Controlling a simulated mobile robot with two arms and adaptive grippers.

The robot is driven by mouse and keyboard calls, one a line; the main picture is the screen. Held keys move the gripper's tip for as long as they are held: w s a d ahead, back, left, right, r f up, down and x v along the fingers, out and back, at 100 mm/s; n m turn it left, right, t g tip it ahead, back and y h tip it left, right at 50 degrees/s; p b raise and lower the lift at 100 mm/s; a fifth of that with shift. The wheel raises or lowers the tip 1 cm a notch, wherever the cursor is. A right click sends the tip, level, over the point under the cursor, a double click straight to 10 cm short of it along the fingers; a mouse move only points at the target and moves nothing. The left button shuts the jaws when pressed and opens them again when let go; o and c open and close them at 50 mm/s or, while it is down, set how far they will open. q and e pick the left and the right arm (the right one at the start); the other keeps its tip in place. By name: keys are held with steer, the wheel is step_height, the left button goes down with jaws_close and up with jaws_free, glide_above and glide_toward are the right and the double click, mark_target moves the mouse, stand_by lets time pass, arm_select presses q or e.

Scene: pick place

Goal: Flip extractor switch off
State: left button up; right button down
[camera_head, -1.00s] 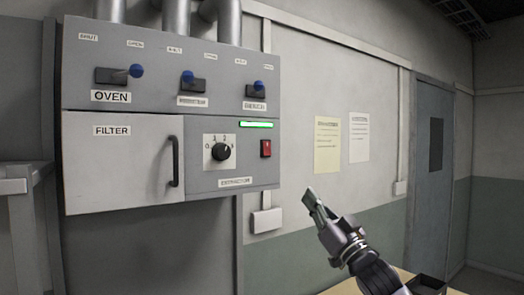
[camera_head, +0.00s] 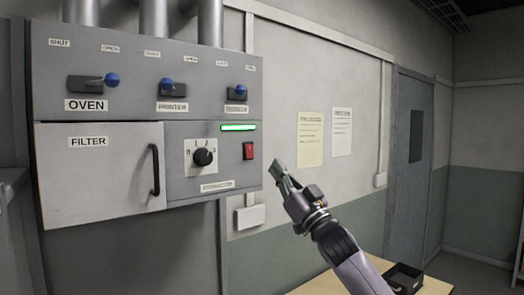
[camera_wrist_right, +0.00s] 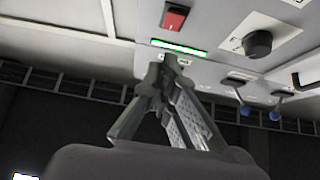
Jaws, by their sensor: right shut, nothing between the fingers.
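The red switch (camera_head: 248,151) sits on the lower right of a grey wall panel, below a lit green bar (camera_head: 239,127). The small label under the dial is too blurred to read. My right gripper (camera_head: 275,165) is shut and empty, and in the head view its tip shows just right of and below the red switch. In the right wrist view the red switch (camera_wrist_right: 174,17) is above the fingertips (camera_wrist_right: 170,58), with the green bar (camera_wrist_right: 179,48) close to them. Contact cannot be seen. My left gripper is not in view.
The panel also carries a black dial (camera_head: 203,157), a filter door (camera_head: 100,180) with a black handle (camera_head: 155,170), and blue-knobbed levers (camera_head: 112,79) above. A table (camera_head: 325,284) with a black tray (camera_head: 404,278) stands lower right.

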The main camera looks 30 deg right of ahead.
mark_target(252, 147)
steer(key=w+p, duration=0.1)
steer(key=w, duration=0.1)
steer(key=w+r+p, duration=0.1)
steer(key=w+p, duration=0.2)
steer(key=w, duration=0.2)
steer(key=shift+a+r+p, duration=0.3)
